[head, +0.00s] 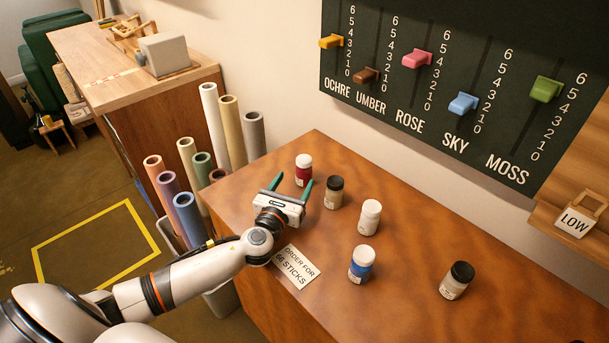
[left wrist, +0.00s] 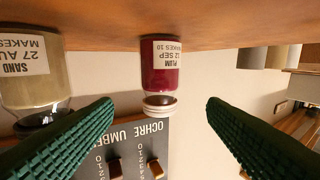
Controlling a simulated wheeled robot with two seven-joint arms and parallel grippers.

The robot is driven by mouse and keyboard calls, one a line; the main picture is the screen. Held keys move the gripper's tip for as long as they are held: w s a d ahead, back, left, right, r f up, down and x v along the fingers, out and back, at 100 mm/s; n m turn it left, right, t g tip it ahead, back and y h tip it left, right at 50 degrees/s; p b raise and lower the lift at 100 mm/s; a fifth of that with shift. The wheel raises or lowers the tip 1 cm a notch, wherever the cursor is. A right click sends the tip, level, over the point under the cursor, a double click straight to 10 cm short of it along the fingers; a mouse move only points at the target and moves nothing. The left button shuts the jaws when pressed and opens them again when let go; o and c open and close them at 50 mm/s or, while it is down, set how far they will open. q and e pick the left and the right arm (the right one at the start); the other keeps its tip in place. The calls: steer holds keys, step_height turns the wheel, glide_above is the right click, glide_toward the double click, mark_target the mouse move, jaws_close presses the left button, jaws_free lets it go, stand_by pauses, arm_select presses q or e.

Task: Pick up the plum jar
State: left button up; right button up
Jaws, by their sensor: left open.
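The plum jar (head: 303,170) is dark red with a white lid and stands upright near the table's far left edge. The jar appears apart from both fingers. My right gripper is not in view.
The sand jar (head: 334,192), black-lidded, stands close to the right of my left gripper. A white jar (head: 369,217), a blue jar (head: 361,264) and another black-lidded jar (head: 456,280) stand farther right. An order card (head: 295,267) lies in front. Rolled tubes (head: 187,219) stand left of the table.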

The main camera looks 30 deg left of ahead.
mark_target(301, 174)
arm_select(q)
steer(key=shift+w+f, duration=0.1)
steer(key=shift+f, duration=0.85)
steer(key=shift+w+a+r, duration=0.1)
steer(key=shift+w+r, duration=0.05)
steer(key=shift+w, duration=0.4)
steer(key=shift+w+a+r, duration=0.1)
steer(key=shift+w+r, duration=0.05)
steer(key=shift+w, duration=0.35)
steer(key=w, duration=0.5)
steer(key=shift+w+a, duration=0.15)
steer(key=shift+a, duration=0.1)
steer(key=shift+c, duration=0.6)
steer(key=c, duration=1)
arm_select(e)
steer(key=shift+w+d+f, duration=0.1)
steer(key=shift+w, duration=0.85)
arm_select(q)
steer(key=shift+r, duration=0.1)
